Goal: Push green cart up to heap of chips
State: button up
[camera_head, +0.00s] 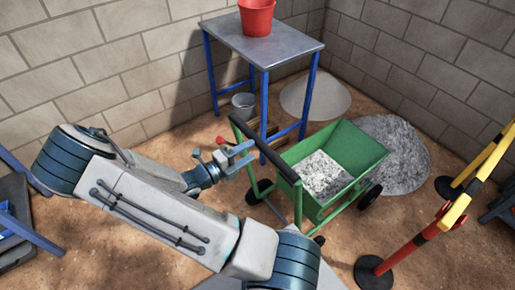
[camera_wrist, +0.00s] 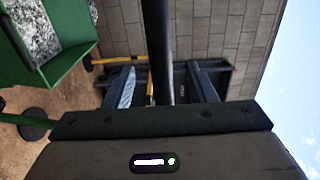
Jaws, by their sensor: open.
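The green cart (camera_head: 345,150) stands on the dirt floor with grey chips in its tray. Its push handle has a black crossbar (camera_head: 262,146) on the near left side. The grey heap of chips (camera_head: 402,150) lies just beyond the cart's right side; the tray hides part of it, so I cannot tell whether they touch. My gripper (camera_head: 243,156) is open at the handle. In the wrist view the black crossbar (camera_wrist: 157,45) runs between the spread fingers of my gripper (camera_wrist: 165,84). The cart's green tray (camera_wrist: 75,68) shows at left there.
A blue-legged table (camera_head: 262,50) with a red bucket (camera_head: 257,17) stands behind the cart. A grey bucket (camera_head: 243,103) and a paler heap (camera_head: 314,97) lie near it. Red and yellow barrier posts (camera_head: 415,240) stand at right. Block walls close the back.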

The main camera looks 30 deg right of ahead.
aim_at(257, 146)
jog(key=d, duration=0.5)
jog(key=shift+w+d+p, duration=0.1)
jog(key=shift+d+p, duration=0.2)
grip_shut()
jog(key=shift+r, duration=0.1)
dwell(1.0)
